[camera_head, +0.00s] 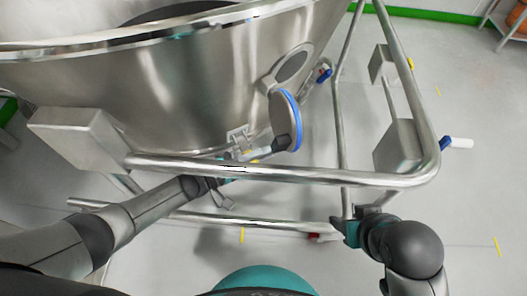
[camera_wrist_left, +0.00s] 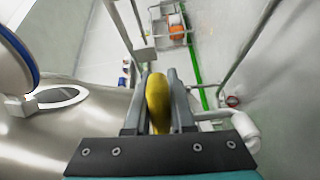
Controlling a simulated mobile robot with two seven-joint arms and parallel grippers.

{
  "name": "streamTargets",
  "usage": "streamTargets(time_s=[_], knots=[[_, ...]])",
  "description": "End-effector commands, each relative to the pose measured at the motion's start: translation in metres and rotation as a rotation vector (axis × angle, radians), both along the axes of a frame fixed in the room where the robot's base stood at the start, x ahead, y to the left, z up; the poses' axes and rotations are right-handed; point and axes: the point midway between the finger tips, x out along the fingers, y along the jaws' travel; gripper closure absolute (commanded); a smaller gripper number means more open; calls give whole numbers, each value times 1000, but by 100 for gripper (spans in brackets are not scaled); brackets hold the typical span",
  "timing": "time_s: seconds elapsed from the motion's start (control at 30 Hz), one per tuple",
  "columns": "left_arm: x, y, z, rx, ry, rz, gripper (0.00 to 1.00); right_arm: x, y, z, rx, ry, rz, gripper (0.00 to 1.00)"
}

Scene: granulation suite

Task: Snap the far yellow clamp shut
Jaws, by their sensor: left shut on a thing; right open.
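A yellow clamp part (camera_wrist_left: 157,103) stands between the two grey fingers of my left gripper (camera_wrist_left: 158,100), which is shut on it. In the head view only a small bit of yellow (camera_head: 252,160) shows at the lower edge of the steel vessel. There my left gripper (camera_head: 240,157) is beyond the front rail, below the round cover with the blue rim. Whether this is the far clamp, and how its latch sits, I cannot tell. My right gripper (camera_head: 347,230) is open, by the lower right of the frame, with its fingers hard to make out.
The steel vessel (camera_head: 180,90) fills the upper left. Its blue-rimmed cover (camera_head: 287,120) hangs swung away from the round port (camera_head: 294,66). A tubular rail (camera_head: 290,174) runs between my body and the vessel. A blue-and-white handle (camera_head: 457,142) sticks out right. Floor at far right is clear.

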Motion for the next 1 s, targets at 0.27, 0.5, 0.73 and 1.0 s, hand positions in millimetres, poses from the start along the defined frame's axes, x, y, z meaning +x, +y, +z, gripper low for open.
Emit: streamTargets(time_s=[0.27, 0.5, 0.73, 1.0], knots=[[-1, 0, -1, 2, 1, -1, 100, 0, 0, 0, -1, 1, -1, 50], [-1, 0, -1, 2, 1, -1, 56, 0, 0, 0, 0, 0, -1, 50], [0, 0, 0, 1, 1, -1, 48, 0, 0, 0, 0, -1, -1, 50], [-8, 14, 0, 4, 3, 1, 48, -2, -1, 3, -4, 12, -1, 50]])
